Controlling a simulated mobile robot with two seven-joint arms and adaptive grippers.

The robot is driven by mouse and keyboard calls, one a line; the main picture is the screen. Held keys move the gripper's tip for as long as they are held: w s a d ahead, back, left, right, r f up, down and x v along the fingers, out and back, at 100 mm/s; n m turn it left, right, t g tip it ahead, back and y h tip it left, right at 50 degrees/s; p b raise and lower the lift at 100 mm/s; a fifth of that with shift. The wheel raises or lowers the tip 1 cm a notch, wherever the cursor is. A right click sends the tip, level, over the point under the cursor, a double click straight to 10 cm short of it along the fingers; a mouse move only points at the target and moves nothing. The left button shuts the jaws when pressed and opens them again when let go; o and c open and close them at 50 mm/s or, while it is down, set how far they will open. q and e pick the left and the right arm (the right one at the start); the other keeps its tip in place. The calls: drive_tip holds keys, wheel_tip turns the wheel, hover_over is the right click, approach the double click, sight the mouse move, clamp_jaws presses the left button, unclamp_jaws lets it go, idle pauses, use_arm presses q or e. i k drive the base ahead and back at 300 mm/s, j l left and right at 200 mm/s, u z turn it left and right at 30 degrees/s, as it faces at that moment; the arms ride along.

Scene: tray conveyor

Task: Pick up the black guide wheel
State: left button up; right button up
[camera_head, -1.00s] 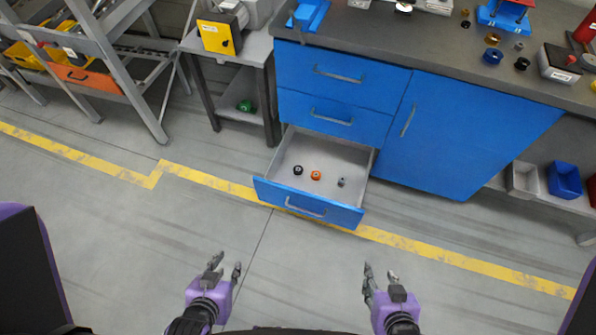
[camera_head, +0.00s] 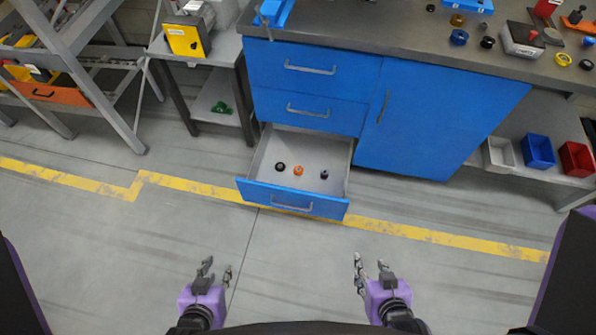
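A black wheel (camera_head: 280,167) lies at the left in the open bottom drawer (camera_head: 262,160) of the blue cabinet. An orange wheel (camera_head: 298,170) lies to its right, and a small dark grey part (camera_head: 324,174) lies further right. My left gripper (camera_head: 216,271) is open and empty, in front of the drawer and to its left in the picture. My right gripper (camera_head: 370,268) is open and empty, in front of the drawer and to its right. Both are well apart from the drawer and its parts.
The blue cabinet (camera_head: 440,115) carries a worktop (camera_head: 400,45) with several small parts and devices. A grey side table (camera_head: 215,48) and a rack (camera_head: 90,70) stand at the left. Bins, one of them blue (camera_head: 538,150), sit on a low shelf at the right. The floor before the drawer is clear.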

sight(281, 166)
drive_tip(key=i+j+z, duration=0.2)
drive_tip(key=i+z, duration=0.25)
drive_tip(key=i+j+z, duration=0.5)
drive_tip(key=i, duration=0.15)
